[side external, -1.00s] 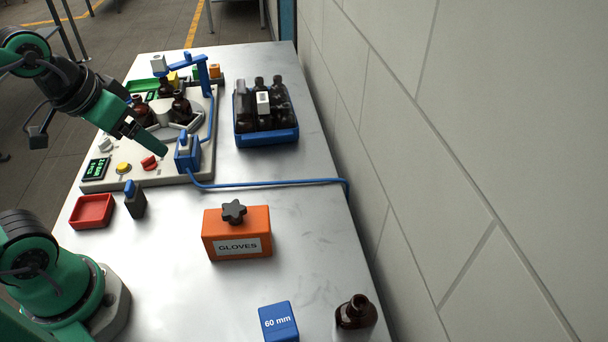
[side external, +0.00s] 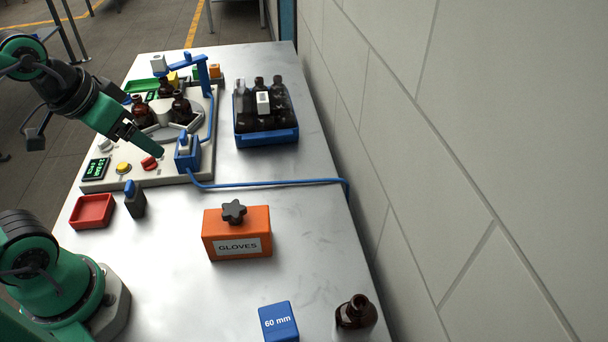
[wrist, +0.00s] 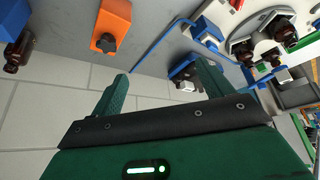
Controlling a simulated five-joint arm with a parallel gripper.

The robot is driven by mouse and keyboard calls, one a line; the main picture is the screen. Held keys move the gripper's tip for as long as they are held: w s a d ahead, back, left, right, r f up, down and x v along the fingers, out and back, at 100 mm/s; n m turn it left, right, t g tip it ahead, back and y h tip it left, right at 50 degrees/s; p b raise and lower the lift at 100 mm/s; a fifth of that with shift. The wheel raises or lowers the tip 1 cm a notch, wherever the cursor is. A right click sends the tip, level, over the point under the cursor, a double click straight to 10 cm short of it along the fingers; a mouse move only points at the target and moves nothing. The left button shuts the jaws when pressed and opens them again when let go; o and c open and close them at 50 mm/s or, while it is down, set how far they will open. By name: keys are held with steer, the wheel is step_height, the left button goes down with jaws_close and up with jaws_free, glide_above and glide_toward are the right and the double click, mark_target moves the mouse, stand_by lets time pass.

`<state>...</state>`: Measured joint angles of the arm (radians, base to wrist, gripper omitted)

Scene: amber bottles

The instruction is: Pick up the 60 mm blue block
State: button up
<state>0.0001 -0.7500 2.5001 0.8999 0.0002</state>
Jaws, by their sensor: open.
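The 60 mm blue block (side external: 279,322) sits on the metal table at the near end, its white label facing the camera. In the wrist view a blue block (wrist: 15,20) shows at the upper left corner, partly cut off. My gripper (side external: 160,153) hangs over the bottle station at the back left, far from the block. In the wrist view its two fingers (wrist: 157,85) stand apart with nothing between them.
An orange gloves box (side external: 238,240) with a black knob stands between the station (side external: 150,182) and the block. A brown bottle (side external: 356,313) stands just right of the block. A blue crate of bottles (side external: 267,138) is at the back; a wall (side external: 450,150) borders the right edge.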

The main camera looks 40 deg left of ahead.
steer(key=shift+d, duration=0.1)
steer(key=m+g, duration=0.5)
steer(key=m, duration=0.2)
glide_toward(278, 321)
steer(key=f, duration=0.3)
steer(key=w+f, duration=0.1)
steer(key=f, duration=0.1)
steer(key=shift+w+a+f, duration=0.1)
steer(key=shift+a+f, duration=0.2)
steer(key=shift+f, duration=0.05)
steer(key=shift+s+d+f+m+g, duration=0.25)
steer(key=shift+s+d+m+g, duration=0.05)
steer(key=shift+s+d, duration=0.05)
steer(key=shift+f, duration=1.35)
steer(key=shift+f, duration=2.55)
